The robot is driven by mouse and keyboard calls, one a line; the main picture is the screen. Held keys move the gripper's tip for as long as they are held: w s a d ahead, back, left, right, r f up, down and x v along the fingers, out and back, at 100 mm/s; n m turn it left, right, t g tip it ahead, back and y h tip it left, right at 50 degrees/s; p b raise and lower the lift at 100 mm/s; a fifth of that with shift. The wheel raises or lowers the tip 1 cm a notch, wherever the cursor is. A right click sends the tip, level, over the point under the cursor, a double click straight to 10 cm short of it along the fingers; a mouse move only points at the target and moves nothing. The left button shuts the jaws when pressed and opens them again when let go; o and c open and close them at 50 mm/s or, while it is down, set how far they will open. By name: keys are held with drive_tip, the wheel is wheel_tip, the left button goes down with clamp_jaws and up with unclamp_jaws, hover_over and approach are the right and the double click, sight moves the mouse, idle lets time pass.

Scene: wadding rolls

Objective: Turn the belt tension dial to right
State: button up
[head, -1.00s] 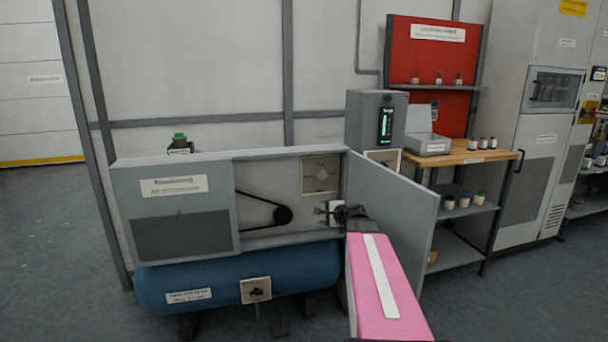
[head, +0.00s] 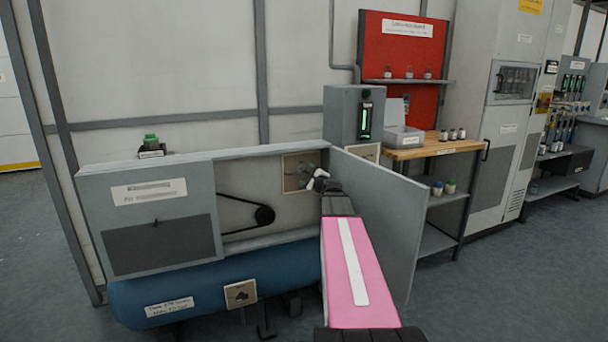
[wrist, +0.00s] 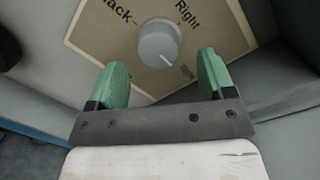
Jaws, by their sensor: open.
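The belt tension dial (wrist: 158,42) is a round light grey knob on a tan square plate (wrist: 95,30) in the wrist view. Words reading "...lack" and "Right" are printed at its upper left and upper right. A short dark mark on the knob points down and slightly right. My gripper (wrist: 161,62) is open, its green fingers apart, with the tips near the lower left and lower right of the dial. I cannot tell whether they touch it. In the head view my gripper (head: 317,180) is at the dial plate (head: 297,162), partly covering it.
The plate sits inside a grey compressor housing (head: 150,240) with a black belt. Its open door (head: 385,215) stands just right of my arm. A blue tank (head: 210,290) lies below. A wooden bench (head: 440,150) stands further right.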

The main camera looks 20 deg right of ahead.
drive_tip(key=w, duration=0.4)
drive_tip(key=shift+w+a, duration=0.1)
drive_tip(key=shift+a, duration=0.2)
drive_tip(key=shift+c, duration=0.2)
drive_tip(key=c, duration=0.9)
